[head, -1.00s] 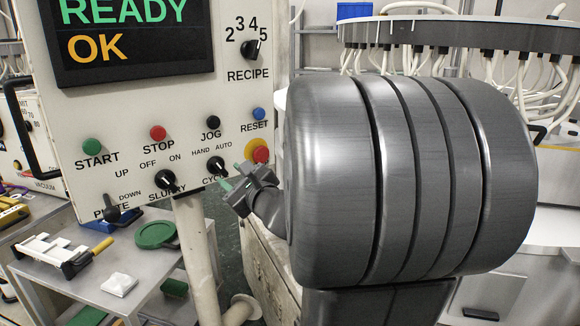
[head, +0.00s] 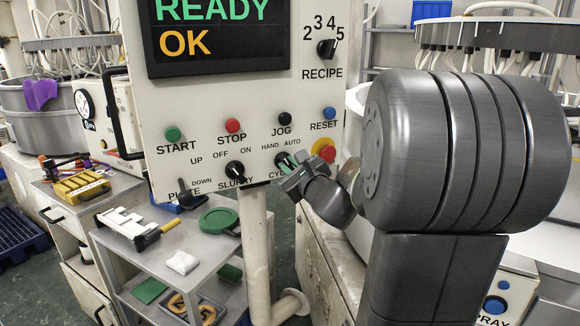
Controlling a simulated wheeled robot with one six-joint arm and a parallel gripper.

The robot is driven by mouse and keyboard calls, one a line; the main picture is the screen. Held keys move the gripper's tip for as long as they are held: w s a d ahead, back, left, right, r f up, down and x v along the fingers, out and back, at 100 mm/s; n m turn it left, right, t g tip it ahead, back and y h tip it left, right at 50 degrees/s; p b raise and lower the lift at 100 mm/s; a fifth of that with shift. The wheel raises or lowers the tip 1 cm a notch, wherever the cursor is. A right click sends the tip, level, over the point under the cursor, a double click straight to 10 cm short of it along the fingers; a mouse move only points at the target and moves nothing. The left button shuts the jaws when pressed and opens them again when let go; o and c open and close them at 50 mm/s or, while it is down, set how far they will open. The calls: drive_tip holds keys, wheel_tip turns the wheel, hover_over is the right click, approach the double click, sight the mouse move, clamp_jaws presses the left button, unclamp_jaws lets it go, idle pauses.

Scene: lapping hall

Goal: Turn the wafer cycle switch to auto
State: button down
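The cycle switch (head: 281,158) is a small black knob on the white control panel, below the HAND and AUTO labels. Its "CY…" label is partly covered by my gripper. My gripper (head: 287,168), dark grey with green finger pads, is at the knob's lower right and overlaps it in the picture. The knob is partly hidden, so its pointer direction is unclear. I cannot tell whether the fingers touch the knob or how far apart they are.
The slurry knob (head: 235,170) is left of the cycle switch. The red emergency button on its yellow base (head: 325,151) sits close right of my gripper. The JOG button (head: 285,118) is above. A steel cart (head: 140,262) with loose items stands below left.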

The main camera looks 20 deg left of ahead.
drive_tip(key=shift+m, duration=0.3)
drive_tip(key=m+p, duration=0.1)
drive_tip(key=m, duration=0.4)
drive_tip(key=shift+w+d+r, duration=0.1)
drive_tip(key=m+p, duration=0.2)
drive_tip(key=m, duration=0.4)
drive_tip(key=shift+w+p, duration=0.1)
drive_tip(key=shift+p, duration=0.25)
drive_tip(key=shift+m, duration=0.4)
drive_tip(key=c, duration=1.4)
unclamp_jaws()
drive_tip(key=v, duration=1.4)
drive_tip(key=shift+b, duration=0.4)
